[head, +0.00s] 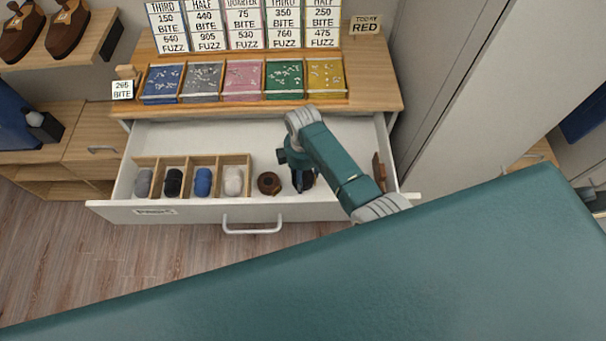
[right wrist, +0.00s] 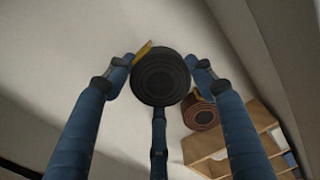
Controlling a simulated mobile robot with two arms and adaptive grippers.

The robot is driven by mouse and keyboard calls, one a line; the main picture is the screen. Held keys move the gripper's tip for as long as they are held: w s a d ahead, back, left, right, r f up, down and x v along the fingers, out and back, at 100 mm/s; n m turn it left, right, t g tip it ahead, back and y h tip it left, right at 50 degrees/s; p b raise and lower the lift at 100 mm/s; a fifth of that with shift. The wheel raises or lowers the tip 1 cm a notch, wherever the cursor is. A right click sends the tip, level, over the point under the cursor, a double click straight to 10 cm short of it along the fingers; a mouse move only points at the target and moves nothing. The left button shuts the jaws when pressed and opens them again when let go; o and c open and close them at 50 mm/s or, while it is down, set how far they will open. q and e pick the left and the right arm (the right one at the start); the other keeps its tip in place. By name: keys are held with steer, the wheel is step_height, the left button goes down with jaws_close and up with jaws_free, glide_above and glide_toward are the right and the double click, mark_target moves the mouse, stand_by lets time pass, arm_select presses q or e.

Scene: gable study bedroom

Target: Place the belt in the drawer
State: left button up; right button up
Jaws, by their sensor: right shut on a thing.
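The open white drawer (head: 250,212) sits below the wooden top. My right gripper (head: 303,183) points down into it, right of a brown rolled belt (head: 269,183). In the right wrist view its blue fingers close around a dark, coiled belt (right wrist: 160,80) with yellowish bits at its edge. The brown roll also shows there (right wrist: 201,114), just beside the held one. In the head view the held belt is mostly hidden by the gripper. I cannot tell whether it touches the drawer floor. My left gripper is out of view.
A wooden divider (head: 194,160) at the drawer's left holds several rolled items in grey, black, blue and white. A brown flat item (head: 379,171) stands by the right wall. Coloured trays (head: 243,80) and signs stand on top. A tall pale cabinet (head: 450,90) is at right.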

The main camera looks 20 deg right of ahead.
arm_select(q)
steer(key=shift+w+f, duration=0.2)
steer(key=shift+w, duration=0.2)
arm_select(e)
steer(key=shift+f, duration=0.4)
steer(key=o, duration=1.2)
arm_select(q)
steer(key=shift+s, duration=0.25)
arm_select(e)
steer(key=shift+o, duration=0.2)
steer(key=shift+r, duration=0.1)
steer(key=shift+r, duration=0.3)
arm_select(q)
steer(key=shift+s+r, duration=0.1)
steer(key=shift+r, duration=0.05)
arm_select(e)
step_height(320, 180, up, 12)
steer(key=shift+r, duration=0.25)
